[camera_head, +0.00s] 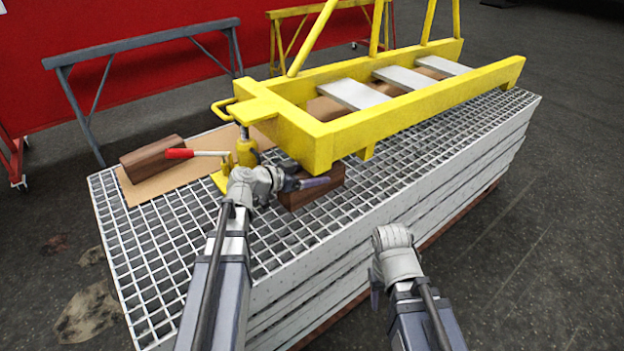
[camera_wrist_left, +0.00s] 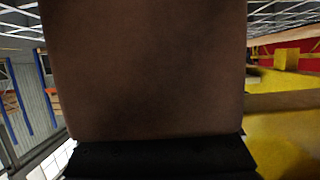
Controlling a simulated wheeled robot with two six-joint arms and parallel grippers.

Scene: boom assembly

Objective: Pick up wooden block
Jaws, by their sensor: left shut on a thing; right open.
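A dark brown wooden block (camera_head: 322,187) is at the near edge of the grating table, below the yellow frame's near corner. My left gripper (camera_head: 312,183) is shut on it; the fingers lie across its side. In the left wrist view the brown block (camera_wrist_left: 145,70) fills the middle, right against the dark gripper edge. I cannot tell whether it touches the grating. A second wooden block (camera_head: 152,158) lies on the cardboard at the left. My right gripper (camera_head: 376,285) is open and empty, in front of the table's near side, apart from everything.
The yellow boom frame (camera_head: 400,112) overhangs the grating table (camera_head: 160,270) close above the held block. A yellow jack (camera_head: 246,150) with a red-handled lever (camera_head: 180,153) stands just left of it. Grey and yellow trestles stand behind. Floor at right is clear.

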